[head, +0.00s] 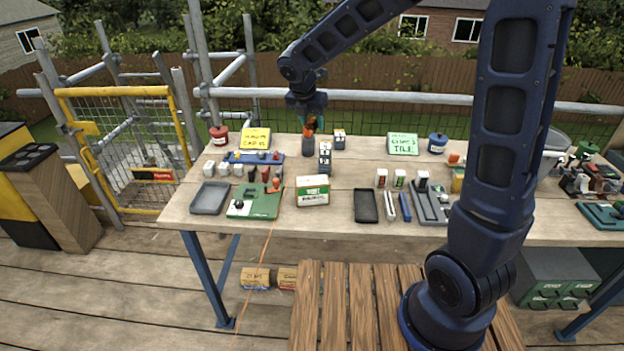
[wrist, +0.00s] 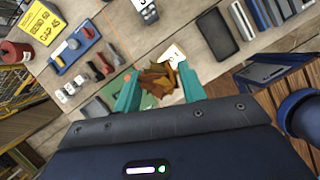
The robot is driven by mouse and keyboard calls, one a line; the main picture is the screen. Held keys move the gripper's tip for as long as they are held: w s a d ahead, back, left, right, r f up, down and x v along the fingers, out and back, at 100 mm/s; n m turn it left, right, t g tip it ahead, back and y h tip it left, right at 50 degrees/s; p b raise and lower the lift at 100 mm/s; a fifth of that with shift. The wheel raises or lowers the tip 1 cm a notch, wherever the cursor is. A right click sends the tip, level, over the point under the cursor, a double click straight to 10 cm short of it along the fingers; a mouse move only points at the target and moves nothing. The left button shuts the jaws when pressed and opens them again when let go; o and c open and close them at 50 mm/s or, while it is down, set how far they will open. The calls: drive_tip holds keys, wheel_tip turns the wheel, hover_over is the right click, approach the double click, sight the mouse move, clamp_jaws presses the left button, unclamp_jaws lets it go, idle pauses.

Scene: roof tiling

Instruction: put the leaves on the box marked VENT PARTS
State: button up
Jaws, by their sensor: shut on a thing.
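My gripper (wrist: 160,88) has teal fingers shut on a clump of brown, dry leaves (wrist: 158,80) in the wrist view. In the head view my gripper (head: 309,108) is raised over the back middle of the table, and the leaves are hard to make out there. A small white, green and tan box (head: 312,190) stands at the middle front of the table. Its label is too small to read, so I cannot tell whether it says VENT PARTS. Its pale top (wrist: 174,53) shows beyond the leaves in the wrist view, which hide part of it.
The wooden table (head: 340,222) is crowded. A grey tray (head: 210,198) and a green board (head: 254,204) lie left of the box; a black tray (head: 366,206) lies to its right.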

sight(313, 179)
wheel_tip(313, 179, down, 20)
drive_tip(key=shift+r, duration=0.25)
idle(0.3)
drive_tip(key=shift+f, duration=0.15)
drive_tip(key=o, duration=0.9)
drive_tip(key=shift+o, duration=0.2)
drive_tip(key=v, duration=1.2)
drive_tip(key=shift+r, duration=0.2)
